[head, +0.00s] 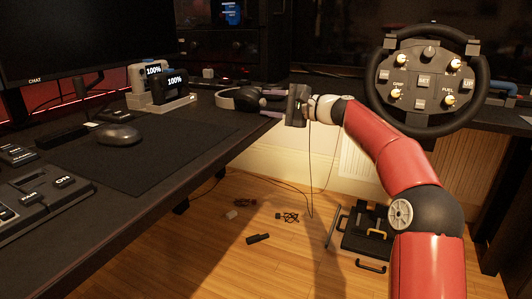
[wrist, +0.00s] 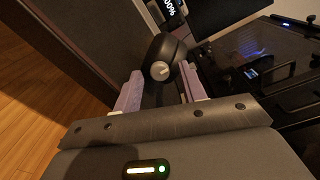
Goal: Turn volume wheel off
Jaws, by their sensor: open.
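The black racing wheel (head: 424,127) stands at the right in the head view, its face toward me. It carries several pale, lit knobs and buttons around a centre button marked SET (head: 424,80). I cannot read which knob is the volume one. My gripper (head: 265,103) is left of the racing wheel and well apart from it, pointing left over the desk edge. In the wrist view its two pale fingers (wrist: 160,82) are spread with nothing held. Headphones (head: 240,98) lie beyond the fingers and also show in the wrist view (wrist: 165,62). The racing wheel is not in the wrist view.
The dark desk (head: 215,125) fills the left, with a mouse (head: 118,135), a button box (head: 40,195) and a stand (head: 165,103) holding devices reading 100%. A monitor (head: 80,40) stands behind. Pedals (head: 365,235) and small items lie on the wooden floor.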

